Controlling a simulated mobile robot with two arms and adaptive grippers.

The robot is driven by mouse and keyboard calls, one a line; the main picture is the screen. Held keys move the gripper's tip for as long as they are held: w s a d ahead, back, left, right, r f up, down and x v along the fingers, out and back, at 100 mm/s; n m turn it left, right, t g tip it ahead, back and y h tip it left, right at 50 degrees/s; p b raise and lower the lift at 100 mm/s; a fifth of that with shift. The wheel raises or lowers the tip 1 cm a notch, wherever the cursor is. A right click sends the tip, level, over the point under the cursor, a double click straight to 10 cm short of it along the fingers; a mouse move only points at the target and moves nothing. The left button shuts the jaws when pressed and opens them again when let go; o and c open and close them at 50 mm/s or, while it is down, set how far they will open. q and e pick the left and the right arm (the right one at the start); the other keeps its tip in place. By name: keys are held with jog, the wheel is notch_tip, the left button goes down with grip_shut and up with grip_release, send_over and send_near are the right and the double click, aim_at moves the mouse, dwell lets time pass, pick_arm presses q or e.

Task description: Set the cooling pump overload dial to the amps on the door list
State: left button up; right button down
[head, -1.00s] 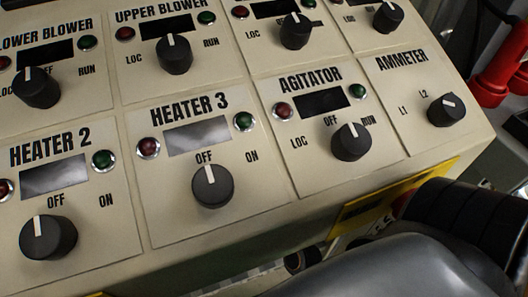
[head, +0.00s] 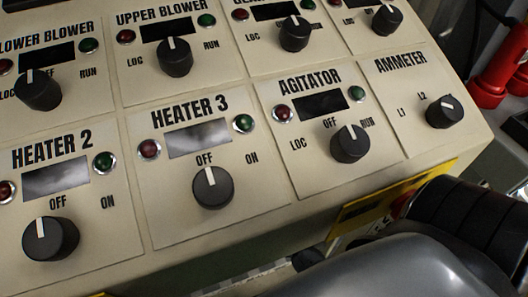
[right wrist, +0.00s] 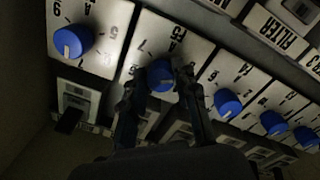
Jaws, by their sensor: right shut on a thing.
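In the right wrist view, a row of blue dials sits on pale plates with numbers that appear upside down. My right gripper (right wrist: 160,92) is shut on one blue dial (right wrist: 160,74), with a dark finger on each side of it. That dial's plate (right wrist: 150,42) shows a 7 and other marks; I cannot tell the dial's exact setting. No cooling pump name is readable, and the door list is not in view. My left gripper is not in view.
Another blue dial (right wrist: 72,41) is to the left, and several more, including one blue dial (right wrist: 227,103), run to the right. In the head view, a beige control panel (head: 240,235) carries black knobs, including the heater 3 knob (head: 212,188). A red fitting (head: 490,85) stands right of it.

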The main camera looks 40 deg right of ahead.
jog(key=shift+a+r+m+y+p, duration=0.2)
jog(key=shift+m+p, duration=0.6)
jog(key=shift+m, duration=3)
jog(key=shift+d+f+m+y+p, duration=0.2)
jog(key=shift+m+p, duration=0.65)
jog(key=shift+m, duration=2.95)
jog(key=shift+a+r+m+y+p, duration=0.1)
jog(key=shift+m+y+p, duration=0.45)
jog(key=shift+m, duration=3.25)
jog(key=shift+h, duration=0.25)
jog(key=c, duration=1)
grip_release()
